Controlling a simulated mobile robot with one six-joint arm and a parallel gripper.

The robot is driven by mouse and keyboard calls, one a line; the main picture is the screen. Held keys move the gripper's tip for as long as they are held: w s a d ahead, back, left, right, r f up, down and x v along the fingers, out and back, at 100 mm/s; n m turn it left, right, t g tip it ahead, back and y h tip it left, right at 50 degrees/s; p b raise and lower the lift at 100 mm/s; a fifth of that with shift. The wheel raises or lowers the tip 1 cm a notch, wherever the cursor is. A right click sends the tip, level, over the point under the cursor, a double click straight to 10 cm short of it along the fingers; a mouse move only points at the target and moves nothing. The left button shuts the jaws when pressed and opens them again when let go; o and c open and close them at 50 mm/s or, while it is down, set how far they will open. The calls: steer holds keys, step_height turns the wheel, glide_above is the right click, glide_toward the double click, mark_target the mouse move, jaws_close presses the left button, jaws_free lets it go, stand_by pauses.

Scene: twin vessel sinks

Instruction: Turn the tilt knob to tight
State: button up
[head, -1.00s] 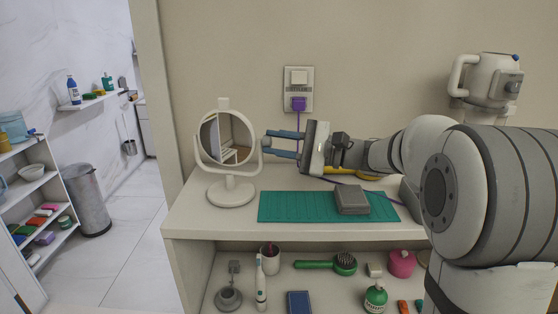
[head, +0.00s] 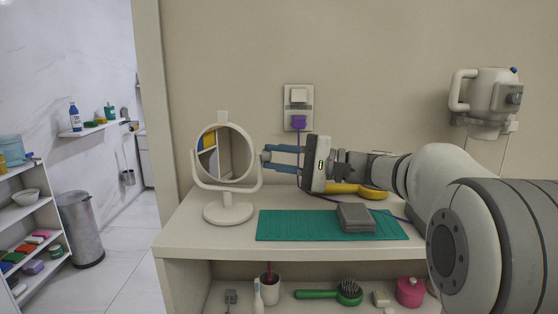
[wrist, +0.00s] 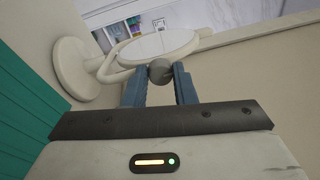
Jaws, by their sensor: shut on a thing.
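A white round tabletop mirror (head: 228,211) stands upright on its base at the left of the counter. It also shows in the wrist view (wrist: 72,72), with its glass seen edge-on. The grey round tilt knob (wrist: 160,72) is on the side of the mirror's frame. My gripper (head: 268,157) reaches in from the right at the mirror's side. In the wrist view my gripper (wrist: 161,76) has its two blue fingers on either side of the knob, shut on it. Any tight or loose marking on the knob cannot be seen.
A green mat (head: 290,226) with a grey box (head: 355,218) lies right of the mirror. A yellow object (head: 345,188) lies behind. A purple plug (head: 298,122) with a cord is in the wall outlet. The shelf below holds a brush (head: 348,292) and a cup (head: 269,288).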

steer(key=o, duration=1)
steer(key=shift+d, duration=0.1)
steer(key=p+v, duration=0.1)
steer(key=v, duration=0.6)
steer(key=shift+d, duration=0.3)
steer(key=shift+s, duration=0.15)
